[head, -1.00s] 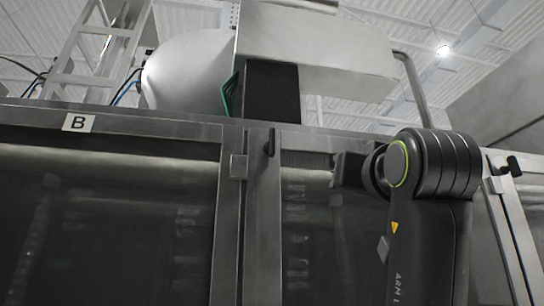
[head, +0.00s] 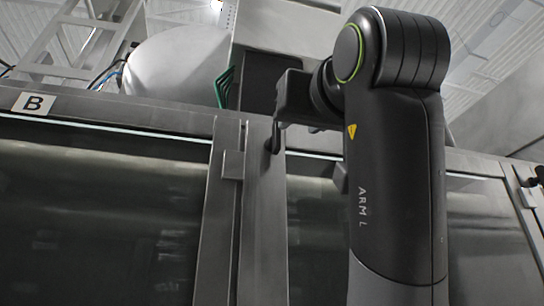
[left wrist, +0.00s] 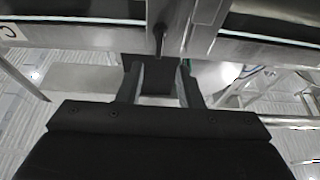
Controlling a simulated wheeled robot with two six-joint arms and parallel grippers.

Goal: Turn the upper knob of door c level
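A dark upper knob (head: 274,138) sits on the metal post between the door labelled B and the door to its right, its handle standing roughly upright. In the left wrist view the same knob (left wrist: 159,38) shows just beyond the fingertips, roughly in line with the gap between them. A label C shows at the left edge of that view (left wrist: 8,31). My left gripper (left wrist: 158,68) is open, with nothing between its fingers. In the head view the left gripper (head: 292,95) is beside the knob's upper end; its fingertips are not clear there. My right gripper is not in view.
A label B (head: 33,103) marks the left door. A metal block (head: 233,165) sits on the post just left of the knob. Another dark knob (head: 539,176) is at the right edge. A dark box and a green part (head: 223,87) stand above the doors.

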